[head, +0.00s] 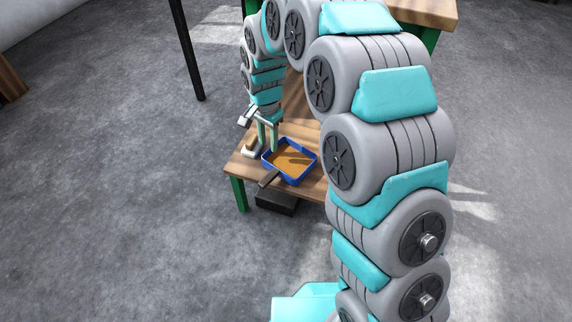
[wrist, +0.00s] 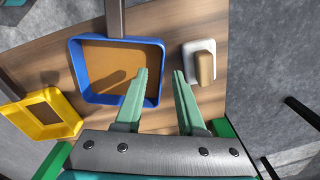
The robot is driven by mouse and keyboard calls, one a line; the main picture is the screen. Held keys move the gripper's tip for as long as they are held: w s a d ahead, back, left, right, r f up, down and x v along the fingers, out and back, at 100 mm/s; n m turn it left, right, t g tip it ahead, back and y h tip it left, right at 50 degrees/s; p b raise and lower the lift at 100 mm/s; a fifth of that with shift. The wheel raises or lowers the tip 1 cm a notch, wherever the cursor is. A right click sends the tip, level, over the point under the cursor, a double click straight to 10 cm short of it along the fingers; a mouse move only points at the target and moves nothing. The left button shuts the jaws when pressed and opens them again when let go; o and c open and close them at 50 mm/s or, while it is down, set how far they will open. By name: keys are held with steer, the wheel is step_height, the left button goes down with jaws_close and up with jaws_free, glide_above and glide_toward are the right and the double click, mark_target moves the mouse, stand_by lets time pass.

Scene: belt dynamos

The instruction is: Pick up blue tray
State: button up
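The blue tray (head: 313,172) is a shallow blue-rimmed box with a brown inner floor, on the wooden table near its front edge. It also shows in the wrist view (wrist: 76,62), left of centre. My gripper (head: 268,140) points down close to the tray's far left side in the head view. I cannot tell whether a finger touches the tray.
A white block with a tan handle (wrist: 204,66) lies right of the tray in the wrist view. A yellow tray (wrist: 70,124) is at lower left there. A dark bar (wrist: 115,18) adjoins the tray's top edge. The wooden table (head: 240,165) has green legs; grey floor surrounds it.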

mark_target(268, 150)
step_height(268, 150, down, 5)
steer(key=shift+w+r+b, duration=0.15)
steer(key=shift+r+b, duration=0.05)
steer(key=shift+b, duration=0.1)
steer(key=shift+a, duration=0.1)
steer(key=shift+c, duration=0.3)
jaws_close()
steer(key=shift+r, duration=0.1)
stand_by(0.7)
